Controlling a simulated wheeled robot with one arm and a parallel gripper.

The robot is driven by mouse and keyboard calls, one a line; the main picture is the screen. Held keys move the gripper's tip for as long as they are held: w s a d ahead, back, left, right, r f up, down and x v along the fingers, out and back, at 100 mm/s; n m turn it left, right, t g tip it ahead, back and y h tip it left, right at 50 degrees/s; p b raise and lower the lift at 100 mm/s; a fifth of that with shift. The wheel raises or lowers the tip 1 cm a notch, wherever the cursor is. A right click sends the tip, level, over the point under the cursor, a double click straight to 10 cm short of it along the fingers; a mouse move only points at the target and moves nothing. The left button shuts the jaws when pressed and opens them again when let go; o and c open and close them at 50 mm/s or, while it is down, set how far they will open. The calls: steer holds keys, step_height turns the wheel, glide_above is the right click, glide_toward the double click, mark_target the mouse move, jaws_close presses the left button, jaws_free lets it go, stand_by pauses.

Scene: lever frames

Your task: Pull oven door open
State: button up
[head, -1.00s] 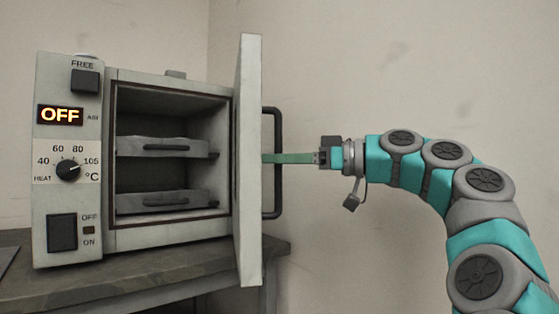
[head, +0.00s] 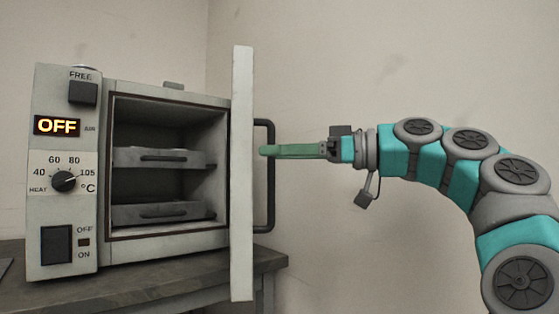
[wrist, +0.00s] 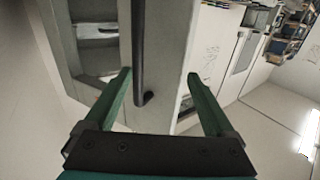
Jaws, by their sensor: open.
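The oven (head: 165,165) stands at the left in the head view, with its inside and two shelves showing. Its door (head: 242,180) stands swung open, seen nearly edge-on. The dark bar handle (head: 271,180) is on the door's right side. My gripper (head: 264,151) has green fingers, with their tips near the handle. In the wrist view my gripper (wrist: 160,75) is open, with its fingers spread. The handle (wrist: 139,60) and door (wrist: 170,50) lie between and beyond the fingertips. I cannot tell whether a finger touches the handle.
The oven rests on a dark grey table (head: 180,285). Its front panel has a knob (head: 64,181) and a lit OFF display (head: 57,126). Shelves with boxes (wrist: 288,30) show far off in the wrist view.

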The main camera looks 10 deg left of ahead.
steer(key=s+d+r, duration=0.1)
steer(key=s+d, duration=0.3)
steer(key=s, duration=0.6)
steer(key=shift+s+d+r+b, duration=0.2)
steer(key=shift+s+b, duration=0.15)
